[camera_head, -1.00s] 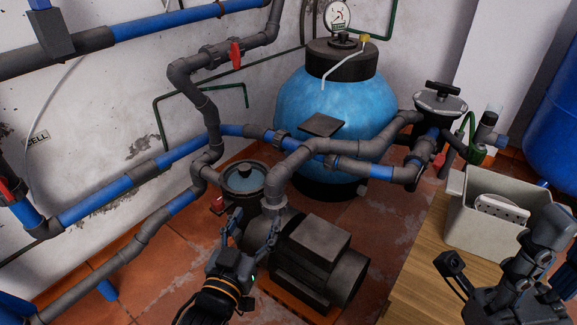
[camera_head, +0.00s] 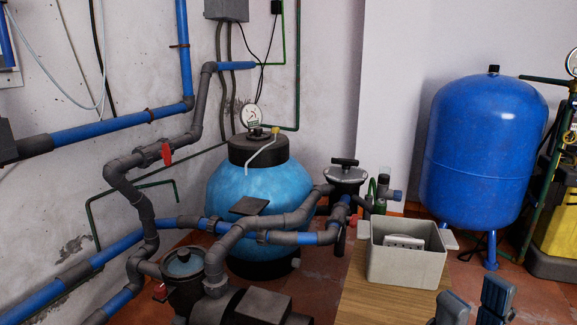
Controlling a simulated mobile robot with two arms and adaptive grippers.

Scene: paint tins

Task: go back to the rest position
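My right gripper (camera_head: 475,303) shows at the bottom right, with only its upper finger parts in the frame. Its two grey fingers stand apart with a gap between them, and nothing shows in the gap. The rest of it is cut off by the lower edge. It is in front of and to the right of a grey bin on a wooden table. My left gripper is not in view. No paint tins are visible.
The grey bin (camera_head: 405,265) holds a white slotted object and stands on the wooden table (camera_head: 365,300). A light blue filter tank (camera_head: 260,190), pipes and a pump (camera_head: 240,307) fill the left and middle. A dark blue tank (camera_head: 485,150) stands at right.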

